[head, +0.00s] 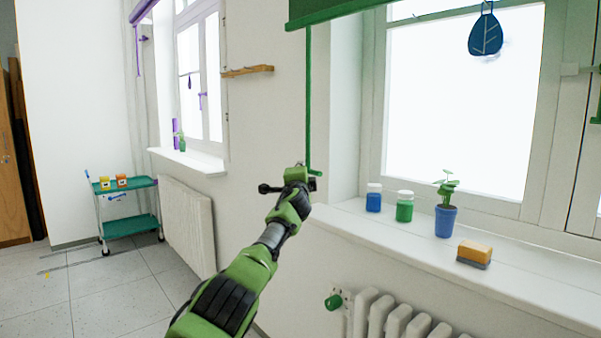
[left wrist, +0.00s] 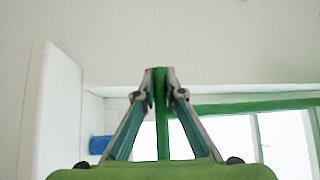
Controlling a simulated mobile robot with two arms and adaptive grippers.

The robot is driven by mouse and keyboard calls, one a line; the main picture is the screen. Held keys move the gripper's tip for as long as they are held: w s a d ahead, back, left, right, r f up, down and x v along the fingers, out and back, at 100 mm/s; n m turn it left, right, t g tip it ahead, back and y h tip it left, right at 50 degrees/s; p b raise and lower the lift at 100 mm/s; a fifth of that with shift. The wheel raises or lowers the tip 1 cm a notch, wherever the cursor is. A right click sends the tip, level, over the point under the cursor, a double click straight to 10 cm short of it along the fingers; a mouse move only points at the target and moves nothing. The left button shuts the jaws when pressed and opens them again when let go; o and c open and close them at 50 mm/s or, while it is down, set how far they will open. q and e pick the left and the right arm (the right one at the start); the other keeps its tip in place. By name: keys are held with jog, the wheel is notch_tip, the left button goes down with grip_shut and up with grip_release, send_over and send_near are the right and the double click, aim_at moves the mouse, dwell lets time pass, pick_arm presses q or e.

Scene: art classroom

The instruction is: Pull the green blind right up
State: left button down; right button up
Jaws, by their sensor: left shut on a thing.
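The green blind (head: 330,8) hangs at the top of the near window in the head view. Only its lower part shows, and most of the window below it is uncovered. A green pull cord (head: 308,95) hangs straight down from its left end along the wall edge. My left gripper (head: 312,179) is at the cord's lower end, left of the window sill. In the left wrist view my left gripper (left wrist: 160,74) is shut on the green cord (left wrist: 163,130), which runs between its fingers. My right gripper is in neither view.
The white sill (head: 400,238) holds a blue jar (head: 374,198), a green jar (head: 404,206), a potted plant (head: 445,218) and a sponge (head: 474,252). A radiator (head: 395,322) stands below. A green trolley (head: 130,226) stands far left.

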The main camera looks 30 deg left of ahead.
pick_arm(q)
jog(key=shift+r, duration=0.1)
jog(key=c, duration=2.1)
grip_release()
jog(key=shift+s, duration=0.1)
jog(key=shift+v, duration=5.95)
